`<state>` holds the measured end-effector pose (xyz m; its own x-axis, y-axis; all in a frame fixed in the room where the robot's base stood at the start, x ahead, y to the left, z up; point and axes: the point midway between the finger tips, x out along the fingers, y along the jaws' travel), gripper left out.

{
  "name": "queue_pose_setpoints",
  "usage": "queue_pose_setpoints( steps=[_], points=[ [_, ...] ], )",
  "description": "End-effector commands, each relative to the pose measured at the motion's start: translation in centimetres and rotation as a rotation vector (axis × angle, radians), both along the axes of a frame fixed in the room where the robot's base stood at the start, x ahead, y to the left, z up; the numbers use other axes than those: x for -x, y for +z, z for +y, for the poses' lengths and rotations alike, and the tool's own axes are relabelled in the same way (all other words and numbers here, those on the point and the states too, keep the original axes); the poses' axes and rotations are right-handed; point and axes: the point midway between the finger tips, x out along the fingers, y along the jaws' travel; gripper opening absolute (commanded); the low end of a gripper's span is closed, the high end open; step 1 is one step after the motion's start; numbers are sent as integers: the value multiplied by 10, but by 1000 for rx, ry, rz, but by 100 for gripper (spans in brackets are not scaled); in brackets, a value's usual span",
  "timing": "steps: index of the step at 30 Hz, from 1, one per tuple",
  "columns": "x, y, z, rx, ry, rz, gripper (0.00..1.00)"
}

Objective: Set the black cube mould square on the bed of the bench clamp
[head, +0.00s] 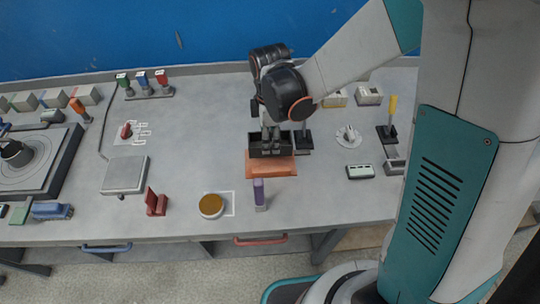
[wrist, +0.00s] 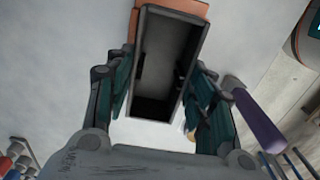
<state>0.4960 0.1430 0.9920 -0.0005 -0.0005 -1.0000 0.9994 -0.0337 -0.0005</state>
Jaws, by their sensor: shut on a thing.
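The black cube mould (head: 270,152) is an open-topped black box, held between the fingers of my gripper (head: 270,136). In the wrist view the mould (wrist: 170,50) faces me with its open, empty inside, and my gripper (wrist: 162,80) has one finger along each side. An orange block (head: 270,168), which looks like the bed of the bench clamp, lies directly under and in front of the mould. Its orange edge also shows behind the mould in the wrist view (wrist: 185,7). Whether the mould touches the bed cannot be told.
A round pot with a brown top (head: 210,205) and a red bracket (head: 156,203) are to the left. A green-grey box (head: 360,172) lies to the right.

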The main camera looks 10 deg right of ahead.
Motion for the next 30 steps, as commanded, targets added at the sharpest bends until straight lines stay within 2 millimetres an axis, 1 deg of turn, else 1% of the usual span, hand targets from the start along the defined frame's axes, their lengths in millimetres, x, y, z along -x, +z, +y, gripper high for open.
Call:
queue_pose_setpoints(
  steps=[1,9,11,15,18,26,30],
  points=[
    [0,-11,0,0,0,0,11],
    [0,-24,0,0,0,0,11],
    [0,-31,0,0,0,0,11],
    [0,-53,0,0,-1,0,11],
    [0,-62,0,0,0,0,11],
    [0,-60,0,0,-1,0,11],
    [0,-65,0,0,-1,0,11]
  ],
)
